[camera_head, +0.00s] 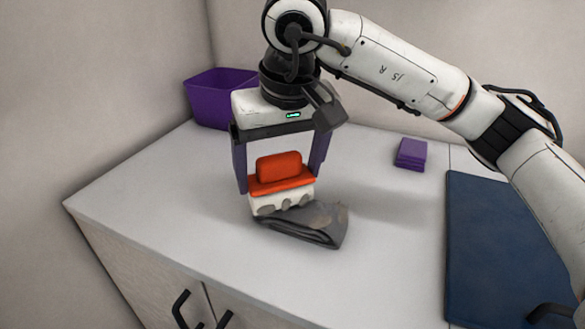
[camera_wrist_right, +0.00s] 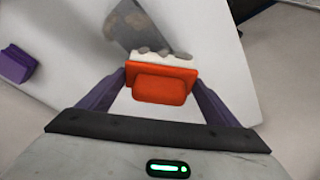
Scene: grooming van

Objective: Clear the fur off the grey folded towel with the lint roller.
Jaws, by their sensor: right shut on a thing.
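The lint roller (camera_head: 279,167) has an orange grip and base over a white lower part with grey patches. My right gripper (camera_head: 280,184) is shut on it, one purple finger at each side of the orange base. The grey folded towel (camera_head: 310,232) lies on the counter directly under and just beyond the roller's right side. The roller's white underside is at the towel's upper face; I cannot tell whether they touch. Brownish fur shows on the towel's right part. In the right wrist view the roller (camera_wrist_right: 160,85) partly covers the towel (camera_wrist_right: 122,28). My left gripper is out of view.
A purple bin (camera_head: 212,98) stands at the back left by the wall. Small purple folded cloths (camera_head: 411,154) lie at the back right. A dark blue mat (camera_head: 500,250) covers the right side. The white counter (camera_head: 160,205) is clear left of the towel.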

